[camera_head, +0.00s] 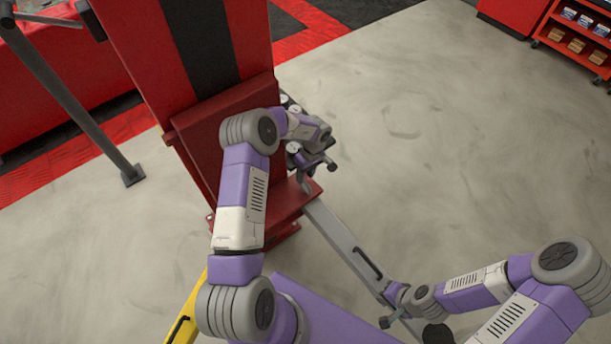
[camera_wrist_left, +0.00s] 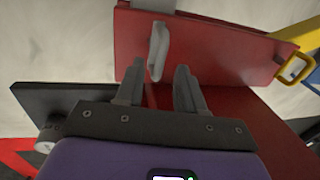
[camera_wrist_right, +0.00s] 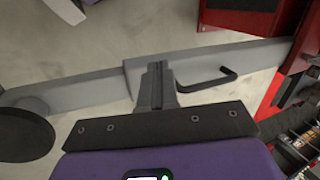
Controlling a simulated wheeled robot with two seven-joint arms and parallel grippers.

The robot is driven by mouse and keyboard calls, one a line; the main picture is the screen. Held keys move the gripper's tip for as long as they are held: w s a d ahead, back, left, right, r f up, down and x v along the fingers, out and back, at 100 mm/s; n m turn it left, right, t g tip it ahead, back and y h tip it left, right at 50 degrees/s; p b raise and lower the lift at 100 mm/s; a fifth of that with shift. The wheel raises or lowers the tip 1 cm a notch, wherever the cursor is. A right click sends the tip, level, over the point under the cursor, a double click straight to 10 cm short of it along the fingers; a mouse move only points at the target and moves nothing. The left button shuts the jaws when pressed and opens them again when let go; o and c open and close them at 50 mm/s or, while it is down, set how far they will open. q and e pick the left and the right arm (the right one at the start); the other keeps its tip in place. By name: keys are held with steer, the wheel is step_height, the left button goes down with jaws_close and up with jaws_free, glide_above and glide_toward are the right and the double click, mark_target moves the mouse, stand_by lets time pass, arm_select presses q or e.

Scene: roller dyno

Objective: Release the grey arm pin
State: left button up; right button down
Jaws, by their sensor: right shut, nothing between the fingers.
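The grey arm (camera_head: 338,233) runs from the red carriage (camera_head: 290,205) toward the lower right. In the left wrist view, a grey upright loop (camera_wrist_left: 158,50), which looks like the grey arm's pin, stands at the red carriage plate. My left gripper (camera_head: 309,184) is open there; in its wrist view (camera_wrist_left: 157,75) the fingers are apart, the loop just beyond their tips and between them. I cannot tell if they touch it. My right gripper (camera_head: 385,316) is shut and empty. In its wrist view (camera_wrist_right: 156,68) the fingertips lie over or against the grey arm (camera_wrist_right: 80,95), left of its black handle (camera_wrist_right: 215,80).
A yellow arm (camera_head: 185,318) lies at the lower left; a yellow loop (camera_wrist_left: 296,68) shows in the left wrist view. A round black pad (camera_wrist_right: 25,135) is at the grey arm's outer end. A red cart (camera_head: 575,35) stands far right. The floor right of the column is clear.

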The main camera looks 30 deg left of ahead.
arm_select(q)
steer(key=shift+s+f, duration=0.15)
steer(key=shift+f, duration=0.55)
jaws_close()
stand_by(1.0)
